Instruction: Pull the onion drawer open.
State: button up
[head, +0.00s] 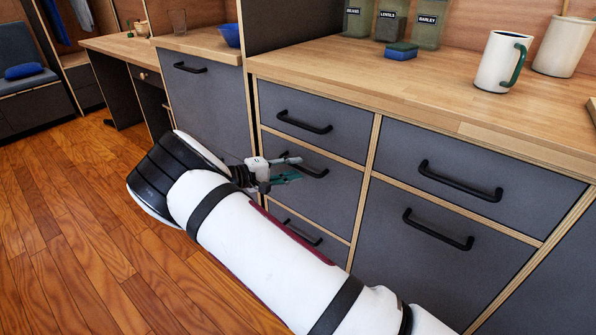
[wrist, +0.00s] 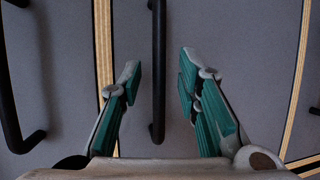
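Several grey drawers with black bar handles fill the counter front. None has a readable onion label, so I cannot tell by marking which is the onion drawer. My gripper (head: 290,171) is at the middle drawer (head: 338,190) of the left column, which is shut. In the wrist view my gripper (wrist: 159,75) is open, with one teal finger on each side of that drawer's handle (wrist: 158,50). There are gaps between the handle and both fingers. In the head view the gripper partly hides this handle (head: 316,171).
A shut drawer (head: 306,138) is above and another (head: 300,242) below. More drawers (head: 475,178) stand to the right. The wooden counter (head: 420,85) holds jars, a sponge (head: 401,50) and a mug (head: 503,62). Wooden floor (head: 80,240) is clear at the left.

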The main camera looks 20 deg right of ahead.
jog(key=shift+x, duration=1.1)
grip_shut()
jog(key=shift+s+a, duration=0.1)
jog(key=s+a, duration=1)
jog(key=a, duration=0.3)
jog(key=s+a+p, duration=0.1)
jog(key=s+a, duration=0.9)
jog(key=a, duration=0.4)
jog(key=shift+a, duration=0.3)
grip_release()
